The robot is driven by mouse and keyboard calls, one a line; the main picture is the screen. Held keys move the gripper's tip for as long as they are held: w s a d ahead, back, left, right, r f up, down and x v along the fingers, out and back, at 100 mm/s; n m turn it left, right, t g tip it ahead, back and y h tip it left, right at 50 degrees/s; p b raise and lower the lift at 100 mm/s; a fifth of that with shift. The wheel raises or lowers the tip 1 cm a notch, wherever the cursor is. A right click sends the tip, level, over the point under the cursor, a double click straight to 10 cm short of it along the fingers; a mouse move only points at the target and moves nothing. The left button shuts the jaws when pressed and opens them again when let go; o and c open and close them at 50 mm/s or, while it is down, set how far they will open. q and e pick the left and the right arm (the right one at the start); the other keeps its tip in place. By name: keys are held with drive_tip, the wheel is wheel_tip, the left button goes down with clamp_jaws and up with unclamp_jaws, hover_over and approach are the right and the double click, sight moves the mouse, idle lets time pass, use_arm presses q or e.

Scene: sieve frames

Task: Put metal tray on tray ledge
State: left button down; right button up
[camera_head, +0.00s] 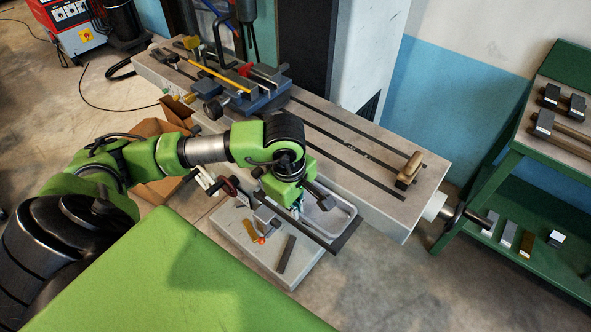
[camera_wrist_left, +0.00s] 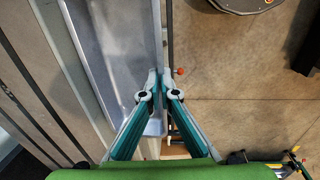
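The metal tray (camera_head: 325,222) is a shallow grey pan beside the front side of the machine table. It also shows in the left wrist view (camera_wrist_left: 95,60), where its long rim runs up to my fingertips. My left gripper (camera_head: 298,208) is over the tray's near side, partly hidden by its own wrist. In the left wrist view the left gripper's (camera_wrist_left: 160,82) fingertips are close together with the tray's rim between them. A dark strip (camera_head: 346,236), apparently the tray ledge, runs along the tray's outer edge. Whether the tray rests on it is unclear. My right gripper is not seen.
The slotted machine table (camera_head: 340,135) carries a blue vise (camera_head: 245,95) and a wooden-handled block (camera_head: 409,170). A lower grey plate (camera_head: 230,225) holds small parts.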

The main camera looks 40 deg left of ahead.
use_arm(q)
drive_tip(key=shift+f, duration=0.1)
drive_tip(key=c, duration=2.6)
unclamp_jaws()
drive_tip(key=shift+o, duration=0.2)
drive_tip(key=shift+r, duration=0.3)
wheel_tip(320, 180, up, 12)
drive_tip(key=s+b, duration=0.1)
drive_tip(key=b, duration=0.1)
drive_tip(key=shift+s+f, duration=0.2)
drive_tip(key=shift+s, duration=0.05)
